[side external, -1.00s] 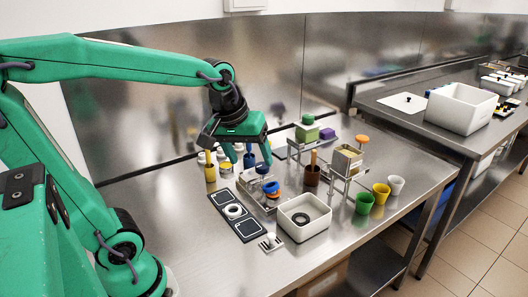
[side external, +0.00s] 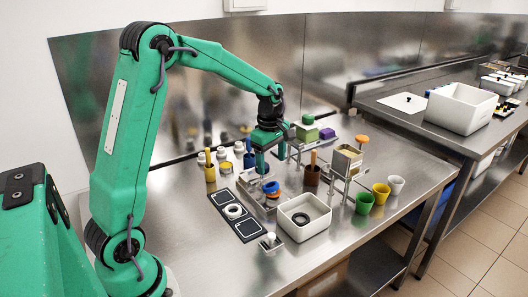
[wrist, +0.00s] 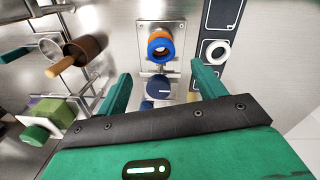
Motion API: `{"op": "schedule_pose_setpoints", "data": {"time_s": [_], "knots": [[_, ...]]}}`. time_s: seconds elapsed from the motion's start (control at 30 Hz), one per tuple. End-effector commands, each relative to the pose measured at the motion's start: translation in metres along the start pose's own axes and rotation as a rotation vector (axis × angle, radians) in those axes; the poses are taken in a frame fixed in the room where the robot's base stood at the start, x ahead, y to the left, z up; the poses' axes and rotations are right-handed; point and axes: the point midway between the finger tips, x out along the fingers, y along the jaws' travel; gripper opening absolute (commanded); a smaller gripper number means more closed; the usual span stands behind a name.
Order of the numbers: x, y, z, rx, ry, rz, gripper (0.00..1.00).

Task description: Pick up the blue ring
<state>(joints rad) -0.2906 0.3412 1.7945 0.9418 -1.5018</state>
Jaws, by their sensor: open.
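The blue ring (side external: 270,187) sits with an orange ring at a metal stand (side external: 256,207) near the table's middle. In the wrist view the blue ring (wrist: 161,48) shows ahead of my fingers, overlapping the orange ring (wrist: 161,34). My gripper (side external: 271,164) points down over the back of the stand, apart from the blue ring. In the wrist view its fingers (wrist: 161,82) are spread, with a dark blue disc (wrist: 158,89) between them in the picture and nothing gripped. The lower part of the blue ring's support is hidden.
A black pad strip (side external: 248,229) with a white ring (side external: 233,211) lies left of the stand. A white tray (side external: 318,222) holding a dark ring stands at front right. A brown cup (side external: 312,175) with a wooden handle is close on the right. Front-left table is clear.

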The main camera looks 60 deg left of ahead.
Motion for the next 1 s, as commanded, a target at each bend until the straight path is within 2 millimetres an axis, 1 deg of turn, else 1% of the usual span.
{"op": "schedule_pose_setpoints", "data": {"time_s": [0.1, 0.37, 0.63, 0.87, 1.0], "knots": [[0.006, 0.004, -0.003, -0.039, 0.0, -0.01, 0.69], [0.011, 0.004, -0.004, -0.047, 0.0, -0.012, 0.69], [0.031, 0.003, -0.004, -0.045, 0.0, -0.012, 0.69], [0.034, 0.003, -0.004, -0.045, 0.0, -0.011, 0.69], [0.041, 0.002, -0.004, -0.045, 0.0, -0.013, 0.69]]}}
